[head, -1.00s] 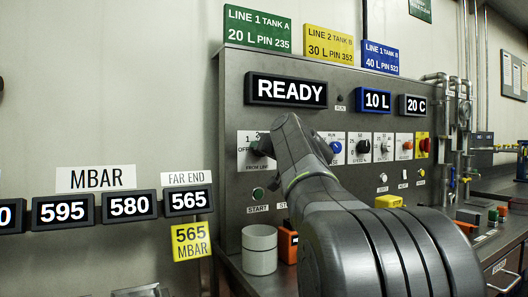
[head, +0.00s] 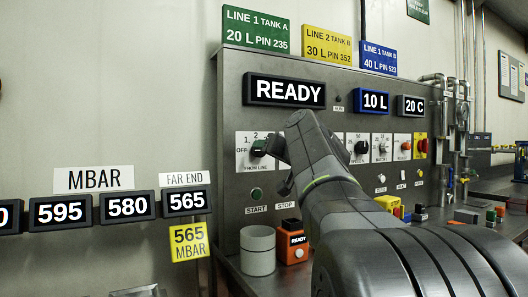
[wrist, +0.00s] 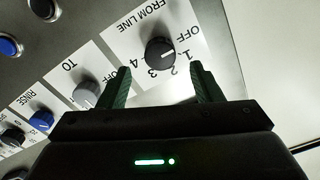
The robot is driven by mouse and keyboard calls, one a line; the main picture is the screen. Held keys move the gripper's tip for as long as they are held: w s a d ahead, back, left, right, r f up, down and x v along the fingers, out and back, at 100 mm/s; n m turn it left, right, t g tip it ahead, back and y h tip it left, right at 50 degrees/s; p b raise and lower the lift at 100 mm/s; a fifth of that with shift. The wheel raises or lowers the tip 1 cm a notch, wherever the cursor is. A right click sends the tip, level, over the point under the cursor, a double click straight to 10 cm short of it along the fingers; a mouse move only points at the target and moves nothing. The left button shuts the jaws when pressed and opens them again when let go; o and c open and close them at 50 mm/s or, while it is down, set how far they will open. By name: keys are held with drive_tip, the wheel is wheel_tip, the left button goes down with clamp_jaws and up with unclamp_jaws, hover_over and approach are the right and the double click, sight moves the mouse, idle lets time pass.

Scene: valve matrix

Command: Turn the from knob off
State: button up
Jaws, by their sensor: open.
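The from knob (wrist: 160,52) is a round black knob on a white FROM LINE plate (wrist: 192,22), marked OFF and 1 to 4. In the wrist view a pale pointer mark on it seems to face right, toward the 1; I cannot be sure. My gripper (wrist: 161,76) is open, with its green-padded fingers on either side of and just short of the knob. No contact shows. In the head view my gripper (head: 262,148) is at the FROM LINE plate (head: 244,168) and hides the knob.
A green START button (head: 256,194) is below the plate. A pale canister (head: 257,250) and an orange box (head: 291,243) stand beneath the panel. The display (head: 284,92) reads READY.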

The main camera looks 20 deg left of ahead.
sight(258, 150)
drive_tip(key=v, duration=0.8)
drive_tip(key=shift+s+d, duration=0.2)
drive_tip(key=shift+s, duration=0.05)
drive_tip(key=x, duration=1.4)
drive_tip(key=shift+d, duration=0.15)
